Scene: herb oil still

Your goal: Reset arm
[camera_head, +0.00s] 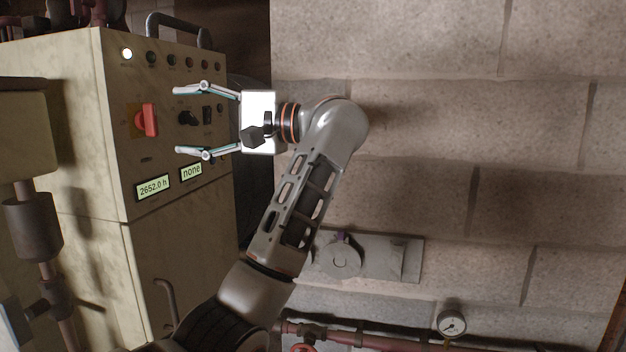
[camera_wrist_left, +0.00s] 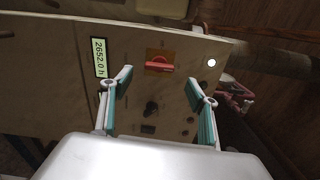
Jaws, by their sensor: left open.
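My left gripper (camera_head: 190,121) is open and empty in front of the control panel of a worn beige cabinet (camera_head: 80,130). In the wrist view the open left gripper (camera_wrist_left: 168,85) has its two teal-lined fingers apart, with the panel beyond them. A red switch (camera_head: 148,120) on a yellowish plate sits left of the fingers; in the wrist view the red switch (camera_wrist_left: 160,66) shows between and beyond the fingertips. A black knob (camera_head: 188,118) sits behind the gap between the fingers. I cannot tell whether any finger touches the panel. My right gripper is not in view.
The panel has a lit white lamp (camera_head: 127,54) and two displays, "2652.0 h" (camera_head: 154,186) and "none" (camera_head: 191,172). A block wall (camera_head: 420,120) stands behind my arm. A pressure gauge (camera_head: 451,323) and red pipes (camera_head: 370,340) run low along it. Pipework (camera_head: 35,225) stands at left.

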